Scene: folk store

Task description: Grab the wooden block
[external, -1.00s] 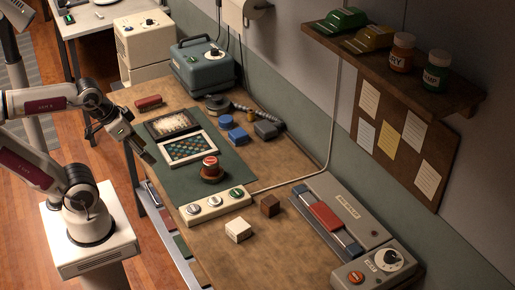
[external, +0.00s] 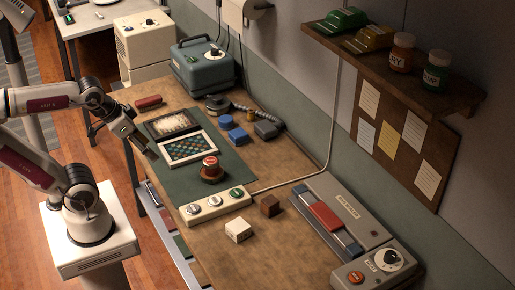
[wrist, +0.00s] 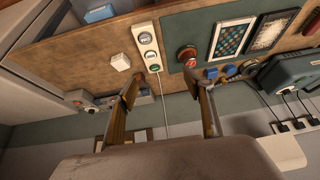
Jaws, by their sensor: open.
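The wooden block (external: 270,206) is a small dark brown cube on the bench top. In the external view it stands behind and right of a white block (external: 238,230), apart from it. My gripper (external: 147,146) is over the bench's left edge, beside the dark green mat, well away from the wooden block. In the wrist view my gripper (wrist: 164,72) has its two fingers spread wide with nothing between them held. The white block (wrist: 120,61) shows left of that finger.
A three-button panel (external: 215,206) lies left of the wooden block. A red button on a round base (external: 210,172) stands on the green mat (external: 183,179). A grey machine (external: 352,214) with a red bar lies to the right. A shelf (external: 395,68) overhangs the back. Bare bench surrounds the block.

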